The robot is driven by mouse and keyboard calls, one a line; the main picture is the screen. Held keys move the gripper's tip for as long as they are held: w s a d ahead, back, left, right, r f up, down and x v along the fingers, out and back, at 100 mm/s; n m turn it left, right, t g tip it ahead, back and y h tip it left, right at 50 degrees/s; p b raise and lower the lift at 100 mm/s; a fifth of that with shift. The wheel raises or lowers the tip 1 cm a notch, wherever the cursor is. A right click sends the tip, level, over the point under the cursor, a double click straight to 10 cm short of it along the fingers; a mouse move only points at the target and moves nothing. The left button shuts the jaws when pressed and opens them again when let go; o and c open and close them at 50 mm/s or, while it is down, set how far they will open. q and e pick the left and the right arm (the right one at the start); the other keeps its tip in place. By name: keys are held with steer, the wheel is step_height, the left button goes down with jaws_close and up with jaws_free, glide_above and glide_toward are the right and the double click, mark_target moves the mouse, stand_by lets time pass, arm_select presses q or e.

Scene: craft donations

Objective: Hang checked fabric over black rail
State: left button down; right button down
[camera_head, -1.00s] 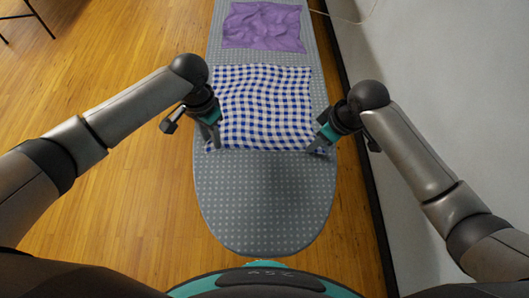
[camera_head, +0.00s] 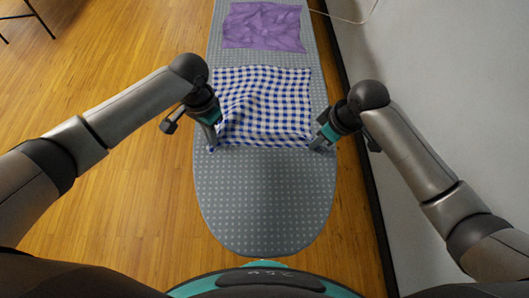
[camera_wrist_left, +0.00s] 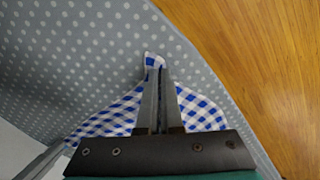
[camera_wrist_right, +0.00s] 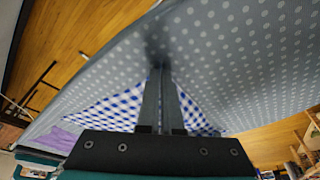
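The blue-and-white checked fabric (camera_head: 265,105) lies spread on the grey dotted ironing board, with folds running from its near left corner. My left gripper (camera_head: 213,145) is at that corner; in the left wrist view its fingers (camera_wrist_left: 157,72) are together with a small tip of fabric (camera_wrist_left: 151,58) standing out between them. My right gripper (camera_head: 317,146) is at the near right corner. In the right wrist view its fingers (camera_wrist_right: 162,75) are together, with fabric (camera_wrist_right: 110,108) gathered to them on both sides. I cannot clearly identify the black rail; thin black bars (camera_head: 38,14) show at the far left.
A crumpled purple cloth (camera_head: 263,26) lies farther up the ironing board (camera_head: 265,200). The board's near end is bare. A pale wall (camera_head: 430,80) stands close on the right. Open wooden floor (camera_head: 110,60) lies to the left.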

arm_select(q)
steer(key=shift+a+r, duration=0.1)
arm_select(e)
steer(key=shift+d, duration=0.15)
